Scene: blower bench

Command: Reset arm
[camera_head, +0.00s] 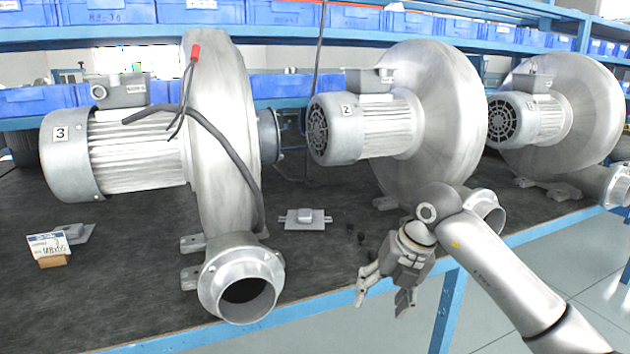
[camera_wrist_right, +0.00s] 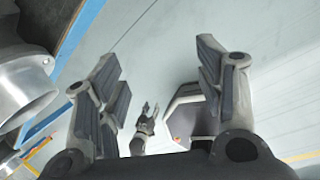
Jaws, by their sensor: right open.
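My right gripper (camera_head: 382,298) hangs just off the front edge of the bench, beside the outlet of blower 2. My right arm (camera_head: 510,275) comes in from the lower right. A small gripper shape (camera_wrist_right: 145,130), probably my left one, shows far off between the fingers in the right wrist view; its jaws are too small to judge. My left arm does not show in the head view.
Blower 3 (camera_head: 215,140), blower 2 (camera_head: 432,110) and another blower (camera_head: 585,110) stand on the dark bench (camera_head: 140,300) with a blue edge. A small metal part (camera_head: 305,219) and a label card (camera_head: 49,246) lie there. Blue bins (camera_head: 285,12) line the shelf behind. Floor in front is clear.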

